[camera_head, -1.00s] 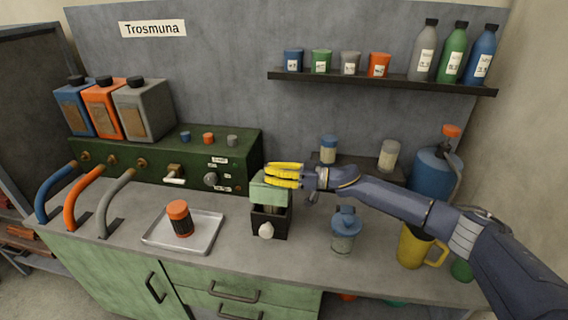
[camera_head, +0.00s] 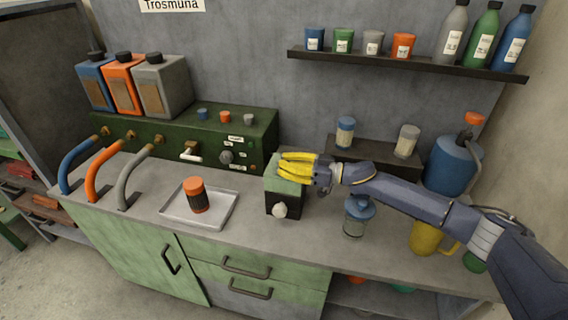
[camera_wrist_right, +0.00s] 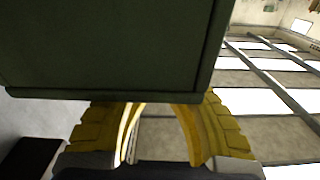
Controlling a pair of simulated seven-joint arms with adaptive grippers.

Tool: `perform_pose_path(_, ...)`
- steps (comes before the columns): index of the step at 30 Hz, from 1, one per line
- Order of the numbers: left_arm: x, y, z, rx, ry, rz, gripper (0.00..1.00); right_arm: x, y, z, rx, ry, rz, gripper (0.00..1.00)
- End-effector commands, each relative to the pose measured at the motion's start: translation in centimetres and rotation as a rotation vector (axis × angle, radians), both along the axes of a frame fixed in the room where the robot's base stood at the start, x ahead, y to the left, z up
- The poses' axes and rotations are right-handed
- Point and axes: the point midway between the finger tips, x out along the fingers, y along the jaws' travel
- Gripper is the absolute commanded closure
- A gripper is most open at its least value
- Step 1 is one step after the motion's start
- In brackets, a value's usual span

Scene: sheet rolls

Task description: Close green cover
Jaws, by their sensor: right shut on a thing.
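The green cover (camera_head: 284,186) sits on a small black box (camera_head: 287,206) with a pale round knob (camera_head: 280,210) on its front. In the head view the cover looks down on the box, with no open gap showing at the front. My right gripper (camera_head: 284,168) has its yellow fingers at the cover's top edge and is shut on it. In the right wrist view the dark green cover (camera_wrist_right: 110,45) fills the upper left, with the yellow fingers (camera_wrist_right: 160,118) against its lower edge. My left gripper is not in view.
A metal tray (camera_head: 224,214) with an orange-capped jar (camera_head: 196,195) stands left of the box. A blue-lidded jar (camera_head: 357,215) stands to the right, below my right arm. A yellow mug (camera_head: 424,238) is further right. The green unit (camera_head: 215,145) stands behind.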

Motion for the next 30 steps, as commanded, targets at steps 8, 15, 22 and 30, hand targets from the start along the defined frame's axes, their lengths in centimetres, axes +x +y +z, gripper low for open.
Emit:
perform_pose_path(8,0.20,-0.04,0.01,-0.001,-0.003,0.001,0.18,-0.74,0.17,-1.05,0.003,0.033,0.013,0.73)
perform_pose_path(15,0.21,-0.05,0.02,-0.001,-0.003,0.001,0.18,-0.45,-0.04,-1.24,-0.003,0.031,0.004,0.47)
perform_pose_path(22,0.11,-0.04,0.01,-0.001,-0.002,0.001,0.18,-0.29,-0.18,-1.36,-0.007,0.028,-0.001,0.47)
perform_pose_path(30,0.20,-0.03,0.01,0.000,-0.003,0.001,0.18,-0.34,-0.10,-1.25,-0.006,0.025,0.001,0.47)
